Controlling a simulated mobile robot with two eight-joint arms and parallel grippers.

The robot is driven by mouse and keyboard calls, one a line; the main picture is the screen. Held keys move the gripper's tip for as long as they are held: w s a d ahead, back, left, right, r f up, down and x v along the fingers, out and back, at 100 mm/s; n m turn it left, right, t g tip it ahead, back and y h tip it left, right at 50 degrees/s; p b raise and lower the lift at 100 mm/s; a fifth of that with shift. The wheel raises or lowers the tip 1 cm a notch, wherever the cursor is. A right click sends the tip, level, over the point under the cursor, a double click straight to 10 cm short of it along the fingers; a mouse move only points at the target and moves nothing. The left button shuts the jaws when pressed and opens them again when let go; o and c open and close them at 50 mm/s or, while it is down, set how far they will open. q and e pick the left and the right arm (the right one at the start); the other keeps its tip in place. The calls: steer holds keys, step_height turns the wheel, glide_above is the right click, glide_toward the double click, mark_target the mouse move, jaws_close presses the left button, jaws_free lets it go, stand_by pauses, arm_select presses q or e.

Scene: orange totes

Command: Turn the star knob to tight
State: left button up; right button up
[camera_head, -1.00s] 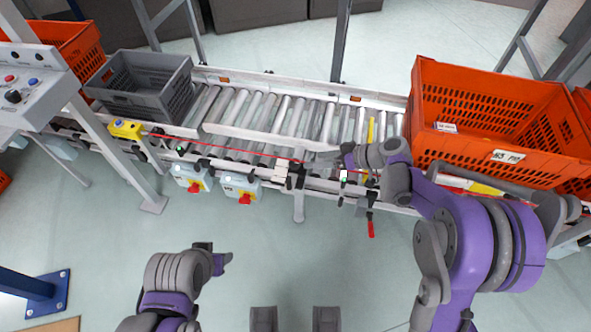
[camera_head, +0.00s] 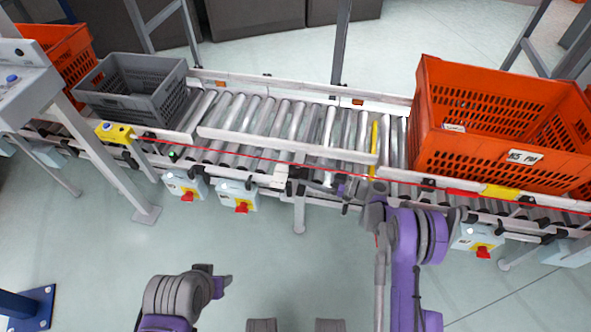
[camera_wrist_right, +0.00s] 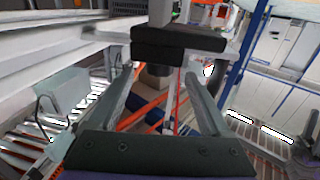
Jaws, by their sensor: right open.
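I cannot pick out a star-shaped knob with certainty in either view. In the right wrist view my right gripper (camera_wrist_right: 160,95) is open, with its two pale fingers spread apart. A black block (camera_wrist_right: 180,44) on a pale bracket lies ahead of the fingertips; I cannot tell if it touches them. In the head view my right gripper (camera_head: 346,196) is at the near side rail of the roller conveyor (camera_head: 250,125), partly hidden by my wrist. My left gripper (camera_head: 218,281) hangs over the floor, away from the conveyor; its jaw gap is unclear.
A large orange tote (camera_head: 480,160) stands on the conveyor at the right. A grey crate (camera_head: 135,88) and another orange tote (camera_head: 65,50) are at the left. Switch boxes with red knobs (camera_head: 238,195) hang below the near rail. The floor in front is clear.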

mark_target(301, 171)
steer(key=shift+x, duration=2.8)
jaws_close()
